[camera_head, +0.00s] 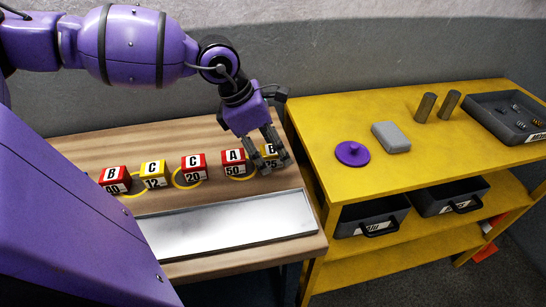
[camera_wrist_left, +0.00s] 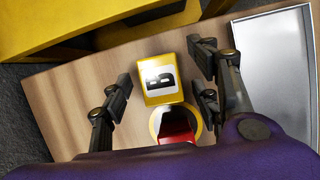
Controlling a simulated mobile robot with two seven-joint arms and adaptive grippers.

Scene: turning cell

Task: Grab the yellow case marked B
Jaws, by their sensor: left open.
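The yellow case marked B (camera_head: 269,151) stands at the right end of a row of cases on the wooden table, partly hidden by my left gripper (camera_head: 273,160). In the left wrist view the yellow case (camera_wrist_left: 159,80) shows its white B label, between and slightly beyond the fingers of my left gripper (camera_wrist_left: 165,90). The fingers are apart on either side of it and hold nothing. The red case marked A (camera_head: 235,163) stands just left of the yellow case; a red case (camera_wrist_left: 174,125) shows close to it in the left wrist view. My right gripper is not in view.
Other cases are a yellow C (camera_head: 153,174), a red C (camera_head: 194,168) and a red B (camera_head: 115,180). A silver tray (camera_head: 228,224) lies in front. A yellow bench (camera_head: 345,187) at right holds a purple disc (camera_head: 352,153), a grey block (camera_head: 390,137) and two cylinders.

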